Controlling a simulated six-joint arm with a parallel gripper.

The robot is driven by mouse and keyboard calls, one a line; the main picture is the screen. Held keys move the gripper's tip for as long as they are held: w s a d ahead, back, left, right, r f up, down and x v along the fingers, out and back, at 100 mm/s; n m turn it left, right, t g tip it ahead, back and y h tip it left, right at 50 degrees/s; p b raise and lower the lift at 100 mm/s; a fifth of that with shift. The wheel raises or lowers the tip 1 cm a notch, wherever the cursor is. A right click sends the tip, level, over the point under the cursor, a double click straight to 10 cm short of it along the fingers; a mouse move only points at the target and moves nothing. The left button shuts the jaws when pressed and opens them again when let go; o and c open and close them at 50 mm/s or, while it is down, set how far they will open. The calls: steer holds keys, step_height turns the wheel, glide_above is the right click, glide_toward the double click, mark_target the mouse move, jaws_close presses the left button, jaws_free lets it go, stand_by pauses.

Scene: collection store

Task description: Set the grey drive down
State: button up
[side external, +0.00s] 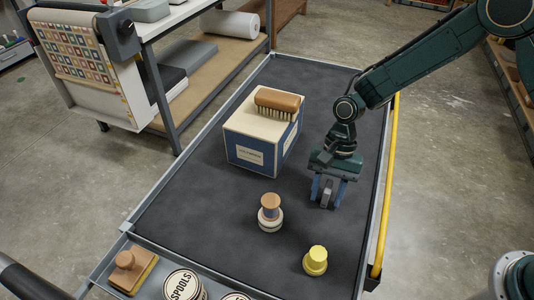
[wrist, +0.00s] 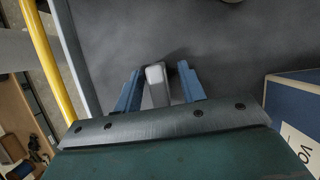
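The grey drive (side external: 326,193) stands on edge between my fingers, low over the dark mat of the cart at its right side. It appears to rest on the mat, though its lower edge is hard to make out. My gripper (side external: 328,194) points down around it. In the wrist view the drive (wrist: 156,86) shows as a narrow pale block between the two blue fingers (wrist: 160,85). A strip of mat shows between the drive and the right finger, with a slimmer gap on the left, so the fingers look open around it.
A blue-and-white box (side external: 256,140) with a wooden brush (side external: 278,103) on top stands left of my gripper. A spool-like piece (side external: 270,213) and a yellow one (side external: 315,261) stand nearer the front. The yellow rail (side external: 384,200) runs along the right edge. Mat behind my gripper is clear.

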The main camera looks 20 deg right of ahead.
mark_target(329, 186)
jaws_close()
steer(key=shift+r, duration=0.1)
stand_by(0.3)
step_height(329, 186, up, 20)
stand_by(0.7)
stand_by(0.5)
